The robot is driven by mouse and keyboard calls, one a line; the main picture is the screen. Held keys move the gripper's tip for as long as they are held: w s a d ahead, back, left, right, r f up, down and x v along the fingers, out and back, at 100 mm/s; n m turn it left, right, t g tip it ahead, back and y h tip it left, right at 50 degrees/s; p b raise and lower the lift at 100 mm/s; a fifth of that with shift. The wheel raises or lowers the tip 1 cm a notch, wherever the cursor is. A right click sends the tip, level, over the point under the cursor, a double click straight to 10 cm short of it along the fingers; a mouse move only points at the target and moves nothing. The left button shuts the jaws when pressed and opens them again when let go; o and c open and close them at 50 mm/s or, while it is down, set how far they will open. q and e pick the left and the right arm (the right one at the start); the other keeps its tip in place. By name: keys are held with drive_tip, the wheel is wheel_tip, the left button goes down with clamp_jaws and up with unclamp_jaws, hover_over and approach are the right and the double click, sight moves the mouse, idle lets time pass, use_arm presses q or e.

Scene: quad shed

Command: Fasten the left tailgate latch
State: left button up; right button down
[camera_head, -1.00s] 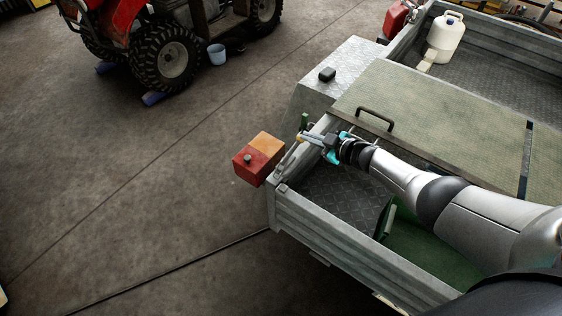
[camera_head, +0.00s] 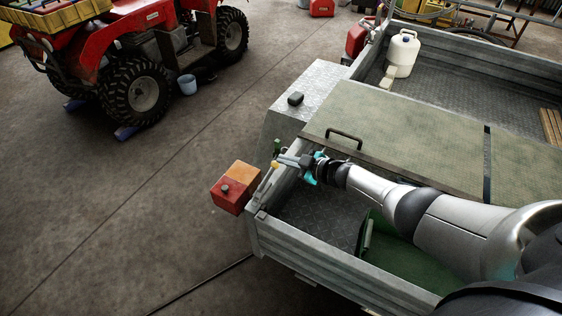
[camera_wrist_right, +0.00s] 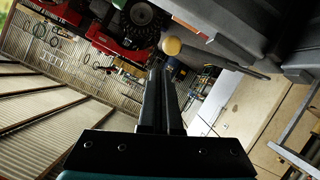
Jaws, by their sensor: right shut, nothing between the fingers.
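In the head view, the latch lever (camera_head: 266,183) lies along the trailer's left end wall, near its corner. Its tan knob (camera_head: 275,166) is at the tips of my right gripper (camera_head: 286,159). In the right wrist view, the tan knob (camera_wrist_right: 172,46) stands just beyond and slightly right of my right gripper's tips (camera_wrist_right: 162,72), with its arm running off to the right. The fingers are shut together with nothing between them. Whether they touch the knob I cannot tell. A dark green upright piece (camera_head: 277,147) stands beside the knob. My left gripper is not in view.
A red and orange lamp box (camera_head: 234,187) sits outside the trailer corner. A metal box (camera_head: 307,92) and a green lid with a black handle (camera_head: 345,138) lie behind my gripper. A green bin (camera_head: 385,250) stands inside the trailer. Open floor lies left.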

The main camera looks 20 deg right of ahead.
drive_tip(key=w+r+p+v, duration=0.1)
drive_tip(key=p+v, duration=0.4)
drive_tip(key=v, duration=0.6)
drive_tip(key=shift+d+r+p, duration=0.25)
drive_tip(key=shift+p, duration=0.05)
drive_tip(key=shift+a, duration=0.15)
